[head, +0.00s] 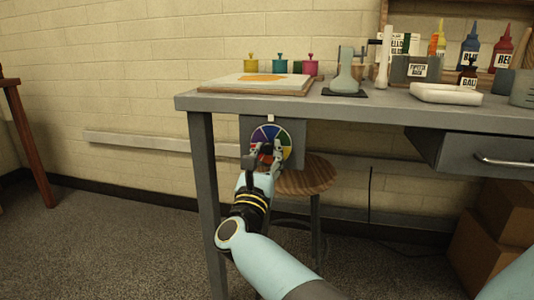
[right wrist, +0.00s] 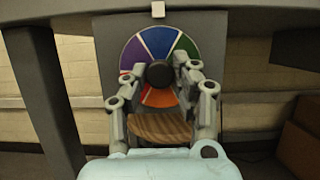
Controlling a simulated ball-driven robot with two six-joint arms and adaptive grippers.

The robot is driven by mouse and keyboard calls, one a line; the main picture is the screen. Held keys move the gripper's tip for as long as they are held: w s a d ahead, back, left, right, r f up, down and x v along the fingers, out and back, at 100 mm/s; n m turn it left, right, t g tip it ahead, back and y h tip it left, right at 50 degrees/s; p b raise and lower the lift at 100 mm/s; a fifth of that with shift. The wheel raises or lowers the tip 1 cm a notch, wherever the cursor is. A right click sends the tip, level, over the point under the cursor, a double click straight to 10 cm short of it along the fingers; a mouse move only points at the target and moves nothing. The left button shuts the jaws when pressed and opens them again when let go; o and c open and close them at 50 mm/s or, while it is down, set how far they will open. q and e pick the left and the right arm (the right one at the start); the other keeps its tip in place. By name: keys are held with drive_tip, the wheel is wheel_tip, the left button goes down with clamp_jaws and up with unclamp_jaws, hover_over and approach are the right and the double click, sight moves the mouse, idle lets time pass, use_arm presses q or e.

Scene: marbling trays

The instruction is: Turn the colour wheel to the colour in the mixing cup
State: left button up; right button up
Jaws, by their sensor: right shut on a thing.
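The colour wheel (head: 268,135) hangs on a grey panel under the table's left end. Its blue sector stands at the top below a white pointer (right wrist: 158,9); purple is at left, green at right, orange at the bottom. My right gripper (right wrist: 161,74) is shut on the wheel's black knob (right wrist: 159,73), fingers on either side; it also shows in the head view (head: 265,152), covering the wheel's lower part. A small tan cup (head: 358,71) beside a grey stand may be the mixing cup; its contents cannot be made out. My left gripper is not in view.
The grey table (head: 300,104) carries a tray (head: 212,86) with an orange patch, yellow, teal and pink pots behind it, a white dish (head: 445,94) and several bottles. A round wooden stool (head: 308,177) stands below, close behind my right gripper. A table leg (head: 205,190) is at left.

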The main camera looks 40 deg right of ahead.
clamp_jaws()
drive_tip(key=shift+n+t, duration=0.3)
